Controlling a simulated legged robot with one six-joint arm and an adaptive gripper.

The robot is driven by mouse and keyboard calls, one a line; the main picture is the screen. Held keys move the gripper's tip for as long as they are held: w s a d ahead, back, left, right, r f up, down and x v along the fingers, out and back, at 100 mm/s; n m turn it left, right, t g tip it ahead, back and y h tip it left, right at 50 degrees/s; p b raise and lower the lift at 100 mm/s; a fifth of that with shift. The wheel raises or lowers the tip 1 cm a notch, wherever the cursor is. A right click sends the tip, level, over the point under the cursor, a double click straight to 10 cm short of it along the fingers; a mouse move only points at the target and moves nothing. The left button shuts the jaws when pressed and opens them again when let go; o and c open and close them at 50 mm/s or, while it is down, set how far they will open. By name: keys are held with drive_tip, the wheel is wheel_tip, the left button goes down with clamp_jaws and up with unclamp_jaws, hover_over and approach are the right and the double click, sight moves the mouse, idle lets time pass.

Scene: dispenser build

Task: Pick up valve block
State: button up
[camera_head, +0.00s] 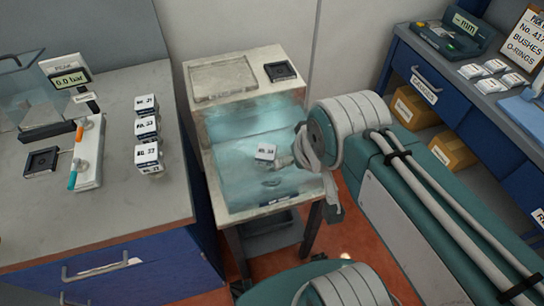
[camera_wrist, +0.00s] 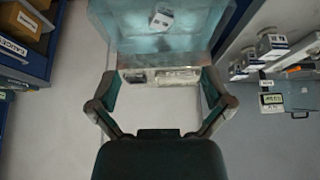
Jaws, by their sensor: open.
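A small white block with a dark label band (camera_head: 265,152) lies inside the teal-tinted basin of the pale stand (camera_head: 216,108). Similar labelled blocks (camera_head: 147,127) stand in a row on the left bench. I cannot tell from their small labels which one is the valve block. My gripper (camera_head: 297,160) is beside the block in the basin, to its right in the head view, apart from it. In the wrist view my gripper (camera_wrist: 162,98) is open and empty. The basin block (camera_wrist: 161,18) shows ahead of it, near the top edge.
The stand has a raised back ledge with a black square fixture (camera_head: 281,71). The left bench (camera_head: 110,215) holds a gauge display (camera_head: 69,80), a white valve panel (camera_head: 87,155) and a clear box. A blue shelf with cardboard boxes (camera_head: 452,150) stands at right.

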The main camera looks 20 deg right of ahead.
drive_tip(key=m+g, duration=0.4)
drive_tip(key=m, duration=0.2)
hover_over(266, 155)
drive_tip(key=s, duration=0.1)
drive_tip(key=shift+h, duration=0.4)
wheel_tip(266, 155, down, 18)
drive_tip(key=shift+s+a+r, duration=0.1)
drive_tip(key=shift+s, duration=0.05)
drive_tip(key=f, duration=0.3)
drive_tip(key=w+f, duration=0.1)
drive_tip(key=f, duration=0.1)
drive_tip(key=shift+d+f, duration=0.2)
drive_tip(key=shift+f, duration=0.15)
drive_tip(key=shift+w+f, duration=0.2)
drive_tip(key=shift+f, duration=1.2)
drive_tip(key=shift+w+f, duration=0.15)
drive_tip(key=shift+f, duration=1.2)
drive_tip(key=c, duration=1.1)
